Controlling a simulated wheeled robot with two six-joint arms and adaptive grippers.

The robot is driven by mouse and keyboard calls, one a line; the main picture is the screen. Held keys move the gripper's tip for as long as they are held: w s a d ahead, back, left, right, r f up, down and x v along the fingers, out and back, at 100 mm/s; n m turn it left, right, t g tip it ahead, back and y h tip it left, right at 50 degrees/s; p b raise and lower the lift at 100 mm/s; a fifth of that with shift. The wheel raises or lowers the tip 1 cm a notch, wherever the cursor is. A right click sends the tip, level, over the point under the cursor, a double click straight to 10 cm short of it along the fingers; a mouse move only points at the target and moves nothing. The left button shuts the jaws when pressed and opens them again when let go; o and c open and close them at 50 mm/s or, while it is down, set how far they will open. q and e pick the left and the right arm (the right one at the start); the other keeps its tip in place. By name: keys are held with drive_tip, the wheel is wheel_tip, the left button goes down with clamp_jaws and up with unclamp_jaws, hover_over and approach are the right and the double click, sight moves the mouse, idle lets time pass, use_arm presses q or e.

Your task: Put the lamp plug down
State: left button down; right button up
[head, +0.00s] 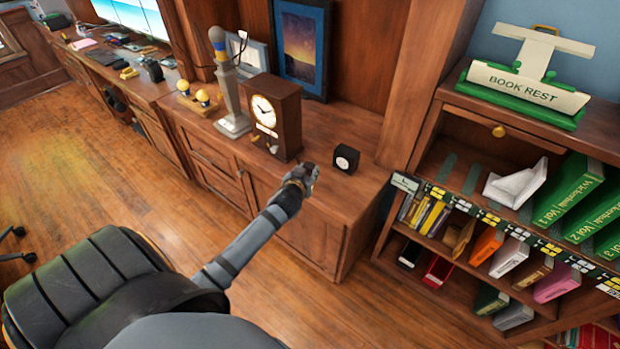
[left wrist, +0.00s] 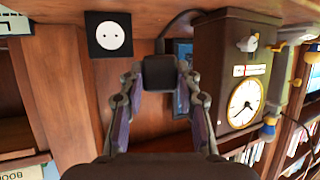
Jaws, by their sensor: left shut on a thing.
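My left gripper (head: 303,176) reaches over the front of the wooden cabinet top, just left of a small black socket box (head: 346,158) with a round white face. In the left wrist view, the fingers of my left gripper (left wrist: 160,78) are shut on the sides of a black block-shaped plug (left wrist: 160,73). A dark cord runs from the plug toward the cabinet top. The socket box (left wrist: 108,36) shows beside the plug, apart from it. In the head view the plug is hard to make out at the fingertips. My right gripper is not in view.
A wooden clock (head: 274,116) stands close behind and left of my left gripper. A grey column-shaped object (head: 230,90) stands farther left. A framed picture (head: 301,48) leans at the back. Some cabinet top (head: 335,200) is bare. A bookcase with books stands at right.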

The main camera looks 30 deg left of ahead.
sight(309, 171)
use_arm(q)
drive_tip(key=w+f, duration=0.2)
drive_tip(key=shift+a+f, duration=0.3)
drive_tip(key=shift+a, duration=0.1)
drive_tip(key=shift+w+a+f, duration=0.1)
drive_tip(key=shift+w+f, duration=0.3)
drive_tip(key=shift+f, duration=0.1)
wheel_tip(309, 171, down, 3)
drive_tip(key=shift+r, duration=0.15)
drive_tip(key=shift+f, duration=0.2)
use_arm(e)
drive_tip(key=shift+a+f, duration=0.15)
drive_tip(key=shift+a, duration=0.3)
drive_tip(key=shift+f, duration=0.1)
use_arm(q)
drive_tip(key=shift+f+b, duration=0.6)
drive_tip(key=shift+b, duration=0.15)
drive_tip(key=c, duration=1)
unclamp_jaws()
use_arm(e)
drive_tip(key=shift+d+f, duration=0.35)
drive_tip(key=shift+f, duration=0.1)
use_arm(q)
drive_tip(key=shift+o, duration=0.2)
